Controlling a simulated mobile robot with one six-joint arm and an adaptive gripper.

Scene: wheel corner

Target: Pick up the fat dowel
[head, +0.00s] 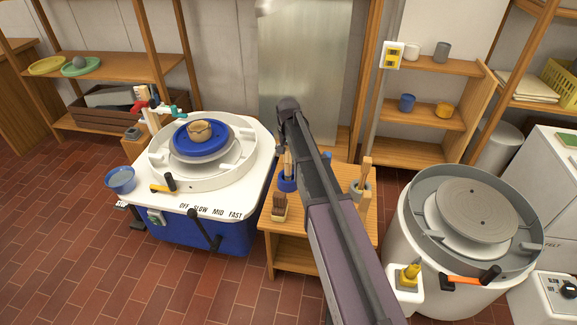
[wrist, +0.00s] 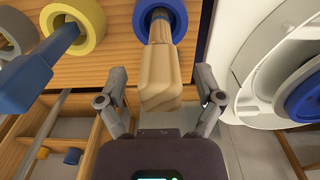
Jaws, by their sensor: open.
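A thick tan wooden piece, apparently the fat dowel (wrist: 159,72), stands up out of a blue-rimmed cup (wrist: 160,14) in the wrist view. My gripper (wrist: 160,78) is open, with one finger on each side of the wooden piece and a gap on both sides. In the head view the blue cup (head: 288,184) stands on the small wooden table, with the wooden piece (head: 287,164) rising from it. My arm hides part of the table there, and the fingers are hard to make out.
In the wrist view a blue handle (wrist: 42,66) leans from a yellow-rimmed cup (wrist: 88,14) at left. In the head view a brush (head: 279,207) is at the table's front left, a grey tool cup (head: 359,189) at right. Pottery wheels flank the table.

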